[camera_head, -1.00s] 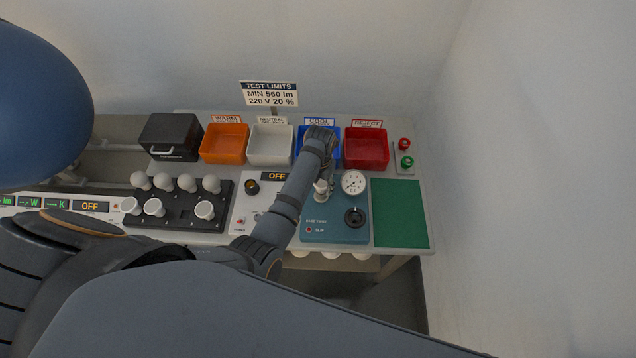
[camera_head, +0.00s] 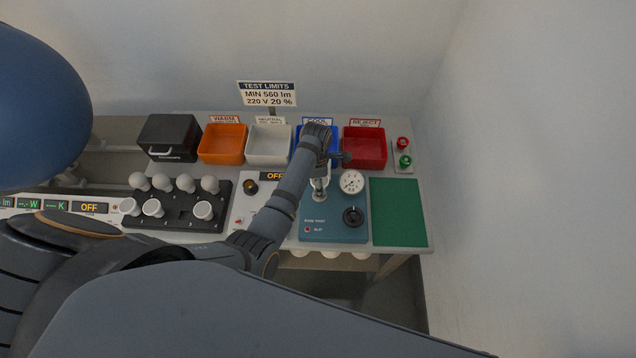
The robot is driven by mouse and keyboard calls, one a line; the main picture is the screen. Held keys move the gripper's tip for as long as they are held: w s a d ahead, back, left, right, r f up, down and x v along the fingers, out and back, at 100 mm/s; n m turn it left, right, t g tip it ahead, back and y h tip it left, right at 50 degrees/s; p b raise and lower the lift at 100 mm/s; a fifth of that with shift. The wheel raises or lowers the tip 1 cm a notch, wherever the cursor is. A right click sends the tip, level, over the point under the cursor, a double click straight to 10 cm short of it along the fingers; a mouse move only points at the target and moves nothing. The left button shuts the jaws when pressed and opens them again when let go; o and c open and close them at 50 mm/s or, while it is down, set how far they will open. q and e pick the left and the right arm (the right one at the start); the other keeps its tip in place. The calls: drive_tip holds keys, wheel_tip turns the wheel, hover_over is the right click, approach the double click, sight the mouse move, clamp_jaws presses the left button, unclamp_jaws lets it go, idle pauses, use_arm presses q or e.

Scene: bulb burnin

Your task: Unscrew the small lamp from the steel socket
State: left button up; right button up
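The blue-grey base-twist tester (camera_head: 330,229) stands at the right of the bench, with a dial gauge (camera_head: 351,182) and a black knob (camera_head: 353,216). A steel-coloured socket area (camera_head: 321,196) is at its upper left. My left arm reaches over from the left, its wrist above the back of the tester. My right gripper is not in view.
Behind the tester stand orange (camera_head: 222,144), white (camera_head: 268,146), blue (camera_head: 302,135) and red (camera_head: 364,148) bins. A black rack (camera_head: 180,213) with several white bulbs is at left. A bare green mat (camera_head: 398,212) lies at right, below red and green buttons (camera_head: 404,152).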

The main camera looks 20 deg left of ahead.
use_arm(q)
drive_tip(key=m, duration=0.6)
drive_tip(key=shift+w+a+m, duration=0.25)
drive_tip(key=shift+a+m, duration=0.05)
drive_tip(key=shift+a, duration=0.1)
drive_tip(key=m, duration=0.6)
drive_tip(key=shift+w+a, duration=0.25)
